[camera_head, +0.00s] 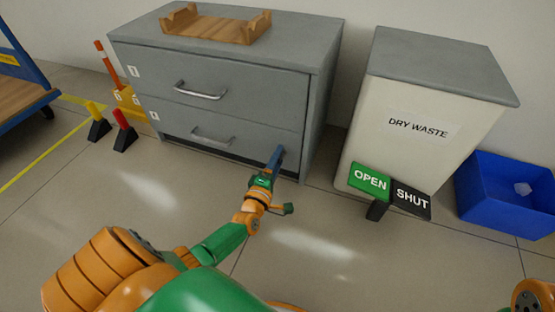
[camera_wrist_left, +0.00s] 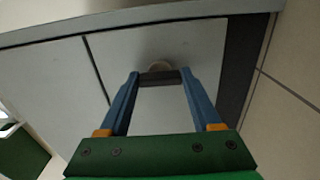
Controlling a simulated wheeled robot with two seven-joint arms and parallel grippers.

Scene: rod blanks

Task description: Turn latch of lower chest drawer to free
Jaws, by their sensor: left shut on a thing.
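The grey chest (camera_head: 225,70) stands against the wall with two drawers, each with a bar handle. The lower drawer (camera_head: 240,139) is under the upper drawer (camera_head: 225,85). My left gripper (camera_head: 277,153) is at the right end of the lower drawer's front and hides the latch in the head view. In the left wrist view, my left gripper (camera_wrist_left: 160,80) is shut on the dark bar of the latch (camera_wrist_left: 160,78). My right gripper is not in view.
A wooden tray (camera_head: 215,25) lies on the chest. A dry waste bin (camera_head: 415,110) stands to the right, with OPEN (camera_head: 370,182) and SHUT (camera_head: 411,199) signs before it. A blue crate (camera_head: 490,205) is far right. The floor before the chest is clear.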

